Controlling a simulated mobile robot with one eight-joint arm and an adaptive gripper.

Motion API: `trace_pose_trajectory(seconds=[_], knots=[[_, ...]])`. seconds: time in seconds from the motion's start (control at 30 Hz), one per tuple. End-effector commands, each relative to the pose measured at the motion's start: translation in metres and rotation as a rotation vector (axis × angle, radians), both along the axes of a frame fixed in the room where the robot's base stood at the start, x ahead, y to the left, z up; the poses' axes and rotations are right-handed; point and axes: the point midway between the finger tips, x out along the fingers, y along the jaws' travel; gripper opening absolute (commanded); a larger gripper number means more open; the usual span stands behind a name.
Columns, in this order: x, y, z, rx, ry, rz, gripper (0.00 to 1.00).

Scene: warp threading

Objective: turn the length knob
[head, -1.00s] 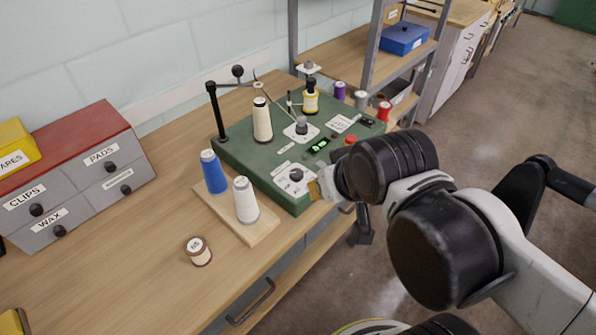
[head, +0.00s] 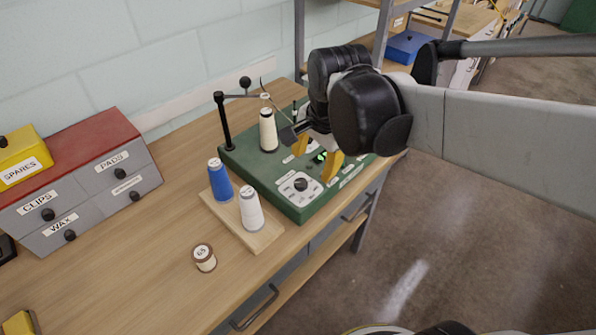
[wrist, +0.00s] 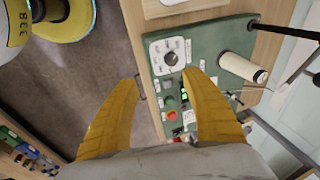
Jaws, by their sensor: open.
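The green machine (head: 248,172) stands on the bench. On its front corner is a white dial plate (head: 311,194) with a black knob (head: 300,185); its lettering is too small to read. The knob also shows in the wrist view (wrist: 170,58), just beyond the fingertips. My gripper (head: 313,168) is open and empty, its two yellow fingers spread above the machine, pointing down near the plate. In the wrist view my gripper (wrist: 161,76) has the knob roughly between its finger lines, and not visibly touched. My arm hides the machine's back right part.
A cream cone (head: 268,132) and a black thread post (head: 224,120) stand on the machine. Blue (head: 220,180) and white (head: 251,210) cones stand on a wooden board beside it. A red button (wrist: 171,115) and a green display (wrist: 189,116) are near the fingers.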

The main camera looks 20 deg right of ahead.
Motion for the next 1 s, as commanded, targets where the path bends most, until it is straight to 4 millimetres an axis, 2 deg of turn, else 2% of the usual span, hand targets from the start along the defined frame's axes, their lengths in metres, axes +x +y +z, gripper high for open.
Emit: trace_pose_trajectory(seconds=[0.03,0.2,0.4,0.57,0.67,1.0], knots=[[0.017,0.0,0.0,0.035,0.041,-0.125,0.56],[0.056,-0.001,-0.021,0.121,0.174,-0.583,0.56],[0.08,-0.002,-0.044,0.145,0.256,-0.912,0.56],[0.084,-0.002,-0.055,0.146,0.271,-0.987,0.56],[0.084,-0.002,-0.069,0.147,0.272,-0.989,0.56],[0.084,-0.002,-0.135,0.147,0.27,-0.987,0.56]])
